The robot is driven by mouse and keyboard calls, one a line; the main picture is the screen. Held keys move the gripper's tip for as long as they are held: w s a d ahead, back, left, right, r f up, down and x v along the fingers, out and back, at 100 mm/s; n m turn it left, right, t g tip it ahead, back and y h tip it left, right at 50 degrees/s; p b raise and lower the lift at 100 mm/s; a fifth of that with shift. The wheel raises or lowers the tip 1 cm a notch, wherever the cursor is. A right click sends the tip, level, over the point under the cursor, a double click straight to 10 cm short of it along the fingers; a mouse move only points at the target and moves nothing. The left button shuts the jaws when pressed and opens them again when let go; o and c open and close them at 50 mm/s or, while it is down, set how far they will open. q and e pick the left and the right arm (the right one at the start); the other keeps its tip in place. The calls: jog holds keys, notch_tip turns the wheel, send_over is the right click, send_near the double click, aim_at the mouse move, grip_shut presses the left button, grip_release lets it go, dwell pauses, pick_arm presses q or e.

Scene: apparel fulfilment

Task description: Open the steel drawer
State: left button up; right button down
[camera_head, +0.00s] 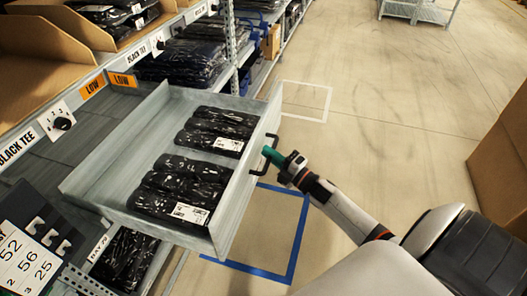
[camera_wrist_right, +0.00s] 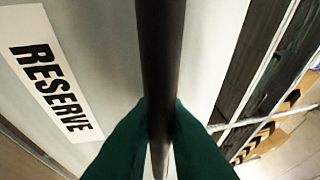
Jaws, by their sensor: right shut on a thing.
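The steel drawer (camera_head: 112,166) stands pulled out from the shelf in the head view, with several black plastic-wrapped garments (camera_head: 173,190) lying in it. Its dark bar handle (camera_head: 266,153) is on the front panel, on the right side of the picture. My right gripper (camera_head: 273,157) is at the handle. In the right wrist view its green fingers (camera_wrist_right: 160,125) are shut around the dark handle bar (camera_wrist_right: 161,50). A RESERVE label (camera_wrist_right: 52,82) shows on the drawer front there. My left gripper is not in view.
Shelves with more wrapped black garments (camera_head: 185,62) and cardboard bins (camera_head: 45,40) run along the left. A blue floor outline (camera_head: 297,235) lies below the drawer front. A large brown box (camera_head: 500,160) stands at the right edge. The floor between is open.

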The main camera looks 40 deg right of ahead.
jog(key=shift+s+d, duration=0.1)
dwell(0.3)
jog(key=c, duration=1.5)
grip_release()
jog(key=shift+o, duration=0.2)
jog(key=v, duration=1.2)
